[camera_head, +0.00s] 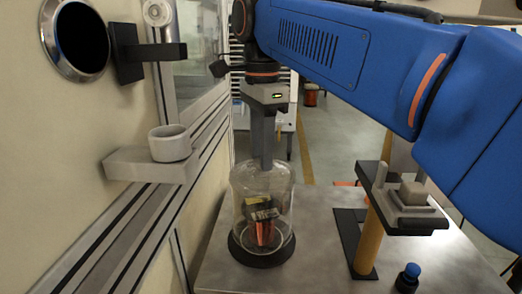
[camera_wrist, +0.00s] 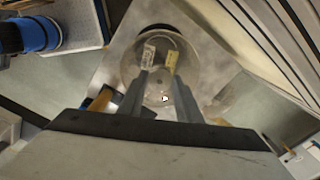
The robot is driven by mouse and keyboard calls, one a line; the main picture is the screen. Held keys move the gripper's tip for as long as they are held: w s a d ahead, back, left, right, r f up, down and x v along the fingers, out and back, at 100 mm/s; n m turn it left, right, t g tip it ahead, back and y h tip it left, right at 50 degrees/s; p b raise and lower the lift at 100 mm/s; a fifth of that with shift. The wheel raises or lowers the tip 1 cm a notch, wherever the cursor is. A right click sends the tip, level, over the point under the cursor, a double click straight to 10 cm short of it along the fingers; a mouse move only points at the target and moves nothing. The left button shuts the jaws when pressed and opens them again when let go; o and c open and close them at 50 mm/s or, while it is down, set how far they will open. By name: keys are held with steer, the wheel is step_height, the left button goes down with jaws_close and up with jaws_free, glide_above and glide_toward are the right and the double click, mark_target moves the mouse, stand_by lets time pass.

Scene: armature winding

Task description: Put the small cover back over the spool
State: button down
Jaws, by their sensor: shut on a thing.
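The small cover (camera_head: 240,190) is a clear, glass-like dome on the table in the head view, upright around the spool. The spool (camera_head: 264,232) shows through it as an orange-red part, with a dark and yellowish labelled piece at its top. A black round base (camera_head: 262,257) lies under them. I cannot tell whether the cover's rim touches the base or hangs slightly above it. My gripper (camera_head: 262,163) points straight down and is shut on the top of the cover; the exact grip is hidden. In the wrist view, the fingers (camera_wrist: 160,98) meet over the round clear cover (camera_wrist: 184,58).
A fixture with a grey block (camera_head: 410,194) and an orange-yellow cylinder (camera_head: 367,240) stands right of the cover. A small blue-topped piece (camera_head: 408,277) is in front. A wall ledge at left carries a pale cup (camera_head: 170,144). The grey table (camera_head: 320,275) is clear between.

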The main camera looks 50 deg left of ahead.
steer(key=shift+f, duration=1.35)
steer(key=c, duration=1.2)
jaws_free()
step_height(320, 180, up, 7)
steer(key=shift+r, duration=0.25)
